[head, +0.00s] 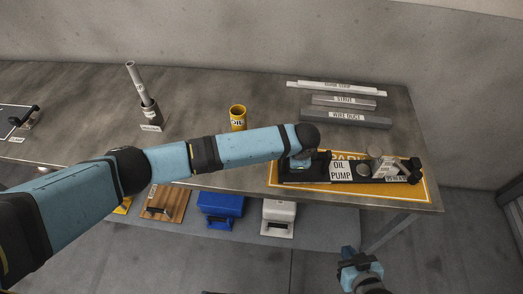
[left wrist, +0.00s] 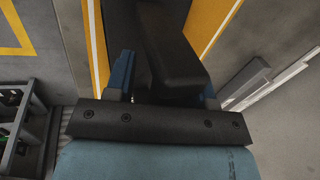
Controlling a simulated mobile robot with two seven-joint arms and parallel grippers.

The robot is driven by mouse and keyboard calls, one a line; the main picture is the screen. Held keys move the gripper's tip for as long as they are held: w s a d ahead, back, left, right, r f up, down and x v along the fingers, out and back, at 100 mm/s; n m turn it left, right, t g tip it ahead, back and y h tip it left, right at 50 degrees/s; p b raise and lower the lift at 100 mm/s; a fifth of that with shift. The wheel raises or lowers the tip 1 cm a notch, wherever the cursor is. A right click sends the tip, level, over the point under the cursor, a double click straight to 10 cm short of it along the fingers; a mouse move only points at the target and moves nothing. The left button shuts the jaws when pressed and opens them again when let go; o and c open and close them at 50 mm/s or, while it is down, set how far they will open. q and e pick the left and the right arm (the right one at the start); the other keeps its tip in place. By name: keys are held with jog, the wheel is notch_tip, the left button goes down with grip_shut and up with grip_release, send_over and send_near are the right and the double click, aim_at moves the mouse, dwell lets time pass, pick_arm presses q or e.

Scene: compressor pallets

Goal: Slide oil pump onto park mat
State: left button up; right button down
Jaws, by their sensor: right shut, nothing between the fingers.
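The oil pump (head: 368,173), a long black unit with a white "OIL PUMP" label and grey round parts, lies on the yellow-bordered park mat (head: 400,197) at the table's right front. Its left end is partly hidden by my left arm. My left gripper (head: 300,163) is at that left end, largely hidden by its own wrist. In the left wrist view, its blue fingers (left wrist: 165,82) stand apart on either side of a black part; whether they grip it is unclear. My right gripper (head: 357,263) is shut and empty, below the table's front edge.
Grey bars labelled "STRUT" (head: 343,101) and "WIRE DUCT" (head: 346,117) lie behind the mat. A yellow cup (head: 238,118) and an upright grey tube in a black holder (head: 143,95) stand left of them. A blue bin (head: 220,205) and white box (head: 279,214) sit on the lower shelf.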

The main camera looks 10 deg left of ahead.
pick_arm(q)
jog(key=shift+o, duration=0.2)
jog(key=shift+w+r, duration=0.1)
jog(key=shift+r, duration=0.5)
jog(key=v, duration=1.1)
jog(key=s+d+f+n+t+h+p, duration=0.1)
jog(key=s+f+n+h+p, duration=0.2)
jog(key=s+f+n+h, duration=0.35)
jog(key=s+a+f+n+t+y+p, duration=0.1)
jog(key=s+a+n+t, duration=0.1)
jog(key=s+a, duration=0.3)
jog(key=s+a+f+n+t+y+p, duration=0.1)
jog(key=s+a, duration=0.4)
jog(key=a, duration=0.6)
jog(key=s+a+f+n+t+y+p, duration=0.1)
jog(key=s+a+n+t, duration=0.3)
jog(key=a, duration=0.5)
jog(key=shift+s+f, duration=0.45)
jog(key=shift+s, duration=0.55)
